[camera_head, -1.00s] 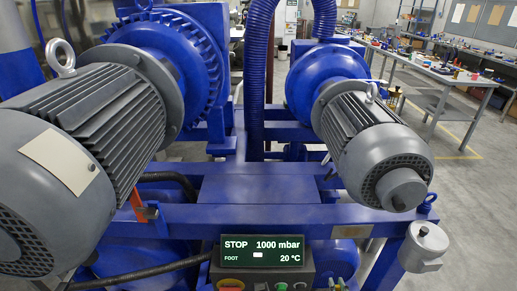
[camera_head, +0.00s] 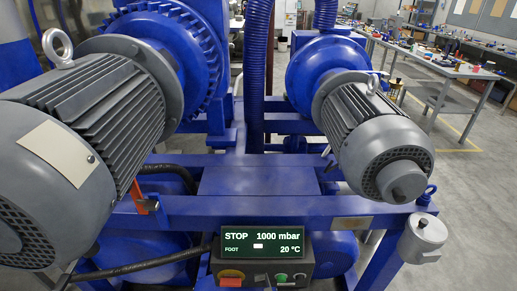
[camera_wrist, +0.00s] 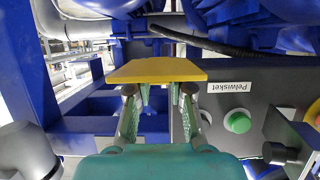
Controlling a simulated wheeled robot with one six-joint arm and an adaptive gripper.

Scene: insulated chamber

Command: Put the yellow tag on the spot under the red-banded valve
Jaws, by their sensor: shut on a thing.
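The yellow tag (camera_wrist: 155,71) is a flat plate across the upper middle of the wrist view. My gripper (camera_wrist: 156,92) is shut on its near edge, with a green finger on each side below it. Neither the tag nor my gripper shows in the head view. I cannot make out a red-banded valve or the spot under it in either view. A small orange-red part (camera_head: 136,192) sits beside the left motor, but I cannot tell what it is.
A control box (camera_head: 262,270) with a display reading STOP stands at the front. Its green button (camera_wrist: 237,122) and a label (camera_wrist: 231,87) lie right of the tag in the wrist view. Two grey motors (camera_head: 85,105) (camera_head: 370,130) and a blue frame (camera_head: 255,207) crowd the area. Open floor (camera_head: 465,200) lies right.

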